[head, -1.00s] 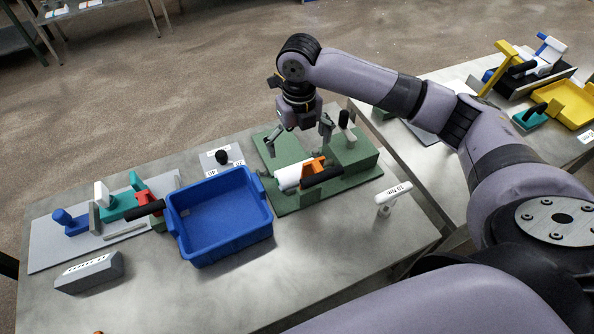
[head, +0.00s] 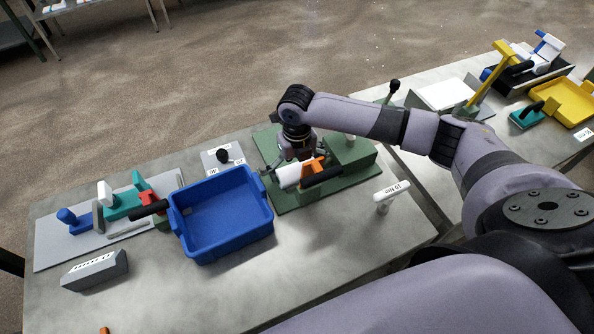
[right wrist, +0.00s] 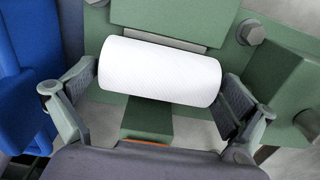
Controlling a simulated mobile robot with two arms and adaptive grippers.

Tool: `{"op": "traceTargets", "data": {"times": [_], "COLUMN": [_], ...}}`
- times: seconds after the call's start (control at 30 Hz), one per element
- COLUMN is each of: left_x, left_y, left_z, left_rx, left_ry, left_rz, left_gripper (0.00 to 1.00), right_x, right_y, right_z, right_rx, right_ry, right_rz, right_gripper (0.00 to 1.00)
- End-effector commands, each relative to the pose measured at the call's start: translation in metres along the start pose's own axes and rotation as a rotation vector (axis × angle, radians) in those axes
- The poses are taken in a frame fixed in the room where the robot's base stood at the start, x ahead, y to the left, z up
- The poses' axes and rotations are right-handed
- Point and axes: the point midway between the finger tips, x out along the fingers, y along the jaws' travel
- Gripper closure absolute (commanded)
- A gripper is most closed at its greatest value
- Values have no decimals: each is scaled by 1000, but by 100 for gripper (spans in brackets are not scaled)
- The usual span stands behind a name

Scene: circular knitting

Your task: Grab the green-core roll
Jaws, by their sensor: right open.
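A white roll (head: 288,176) lies on the green fixture (head: 292,200), to the left of its orange clamp. It also shows in the right wrist view (right wrist: 160,70), lying crosswise; its core colour cannot be seen. My right gripper (right wrist: 160,92) is open, with one finger by each end of the roll. In the head view the right gripper (head: 303,163) is low over the fixture and partly hidden behind the roll and clamp. My left gripper is not in view.
An orange clamp (head: 313,169) with a black handle (head: 322,178) stands close to the roll. A blue bin (head: 222,214) is just left of the fixture. A white T-handled tool (head: 390,191) stands to the right.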

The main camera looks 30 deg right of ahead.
Motion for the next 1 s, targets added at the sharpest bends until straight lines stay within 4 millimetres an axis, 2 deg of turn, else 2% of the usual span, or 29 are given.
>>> {"op": "traceTargets", "data": {"times": [0.07,0.6,0.87,1.0], "left_x": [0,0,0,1], "left_y": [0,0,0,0], "left_z": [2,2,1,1], "left_rx": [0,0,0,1], "left_ry": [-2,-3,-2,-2], "left_rz": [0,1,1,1], "left_gripper": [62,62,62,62], "right_x": [0,0,-2,-8], "right_y": [0,0,0,0], "right_z": [0,0,0,1], "right_rx": [0,0,0,0], "right_ry": [0,0,0,-2], "right_rz": [0,-1,0,0], "right_gripper": [1,37,38,38]}}
